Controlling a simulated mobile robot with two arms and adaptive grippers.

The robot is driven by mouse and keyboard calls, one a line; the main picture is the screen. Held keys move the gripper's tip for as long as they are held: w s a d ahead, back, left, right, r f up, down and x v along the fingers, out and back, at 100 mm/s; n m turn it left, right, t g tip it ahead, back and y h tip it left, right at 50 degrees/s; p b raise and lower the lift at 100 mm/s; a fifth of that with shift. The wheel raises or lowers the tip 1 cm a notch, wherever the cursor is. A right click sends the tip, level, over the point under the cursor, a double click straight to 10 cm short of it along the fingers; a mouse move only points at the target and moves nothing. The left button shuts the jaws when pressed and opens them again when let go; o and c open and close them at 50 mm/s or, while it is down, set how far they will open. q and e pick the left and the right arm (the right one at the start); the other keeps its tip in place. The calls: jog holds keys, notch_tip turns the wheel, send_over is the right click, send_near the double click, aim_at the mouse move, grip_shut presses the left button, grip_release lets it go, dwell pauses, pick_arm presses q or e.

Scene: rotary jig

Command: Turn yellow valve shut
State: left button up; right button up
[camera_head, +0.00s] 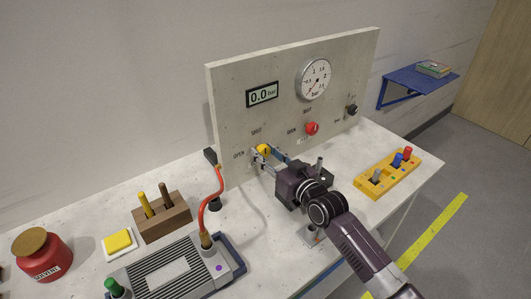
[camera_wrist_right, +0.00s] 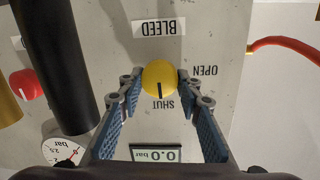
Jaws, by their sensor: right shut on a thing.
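The yellow valve (camera_head: 263,149) is a round knob on the upright panel (camera_head: 230,110), at its lower left. It also shows in the right wrist view (camera_wrist_right: 160,77), upside down, with a dark line on its face. The line points at the word SHUT, with OPEN off to one side. My right gripper (camera_head: 267,155) reaches in from the right and is shut on the valve; its fingertips (camera_wrist_right: 160,84) lie on either side of the knob. My left gripper is not in view.
The panel also has a red knob (camera_head: 312,128), a black knob (camera_head: 352,109), a dial gauge (camera_head: 314,78) and a display (camera_head: 262,95) reading 0.0 bar. A red hose (camera_head: 218,190) stands left of the valve. A yellow peg block (camera_head: 385,183) is at right.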

jog(key=shift+m, duration=0.3)
dwell(0.4)
jog(key=o, duration=1.2)
jog(key=shift+c, duration=0.2)
jog(key=v, duration=1.2)
jog(key=shift+d, duration=0.1)
